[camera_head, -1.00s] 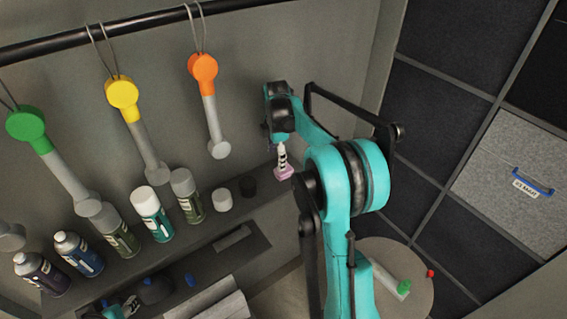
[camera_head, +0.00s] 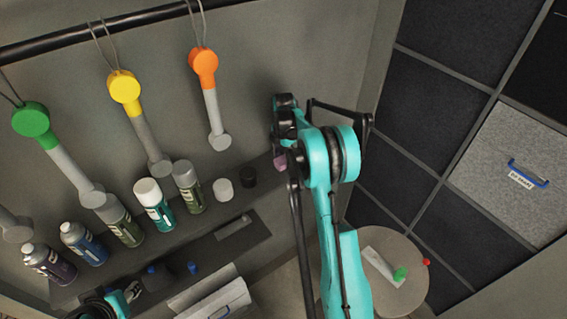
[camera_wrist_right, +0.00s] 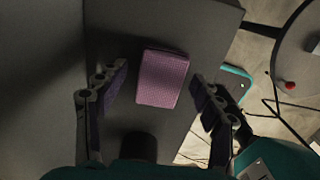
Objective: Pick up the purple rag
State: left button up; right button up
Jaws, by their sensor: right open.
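The purple rag (camera_wrist_right: 162,78) is a folded, textured block lying near the end of the dark shelf in the right wrist view. A small part of the rag (camera_head: 280,161) shows in the head view beside my right arm. My right gripper (camera_wrist_right: 158,90) is open, with one finger on each side of the rag and visible gaps to it. In the head view its fingers are mostly hidden by the arm. Part of my left gripper (camera_head: 122,299) shows at the bottom left edge, and its fingers cannot be made out.
A round table (camera_head: 408,290) stands at lower right. An orange-topped hanging tool (camera_head: 204,62) is on the wall above.

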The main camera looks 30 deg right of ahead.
aim_at(286, 160)
jog(key=c, duration=1.2)
jog(key=shift+c, duration=0.2)
jog(key=shift+r, duration=0.5)
jog(key=r, duration=0.2)
jog(key=s+r, duration=0.1)
jog(key=r, duration=0.1)
jog(key=shift+d, duration=0.3)
jog(key=s+d+r, duration=0.4)
jog(key=s+r, duration=0.2)
jog(key=s, duration=0.3)
jog(key=shift+s+d, duration=0.2)
jog(key=shift+d, duration=0.2)
